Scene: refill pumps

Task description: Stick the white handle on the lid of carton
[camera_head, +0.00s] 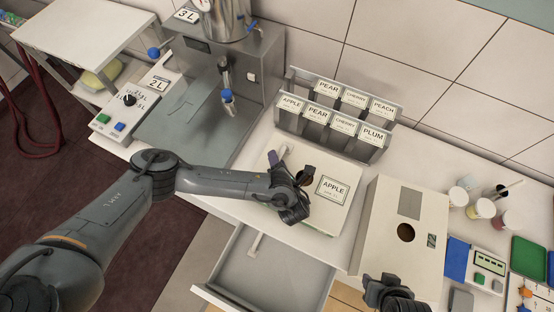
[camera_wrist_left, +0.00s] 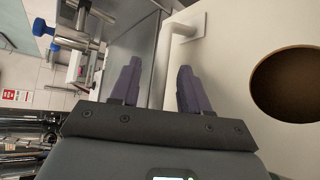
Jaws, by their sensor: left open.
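The cream carton (camera_head: 340,228) lies on the counter, with an APPLE label (camera_head: 333,190) and a round hole partly hidden by my gripper. A white handle (camera_head: 283,152) shows at the carton's upper left. In the left wrist view the handle (camera_wrist_left: 180,30) has a square base that appears flat against the cream surface, left of the dark hole (camera_wrist_left: 288,84). My left gripper (camera_head: 300,207) is over the carton. Its open fingers (camera_wrist_left: 158,85) are empty, with the handle just beyond them. My right gripper (camera_head: 388,287) is at the bottom edge, partly cut off; its jaws are unclear.
A cream box (camera_head: 383,225) with a round hole stands right of the carton. An open drawer (camera_head: 230,285) in front holds a small white piece (camera_head: 255,244). A rack of fruit labels (camera_head: 340,135) stands behind. A dispenser (camera_head: 250,70) is at the back left.

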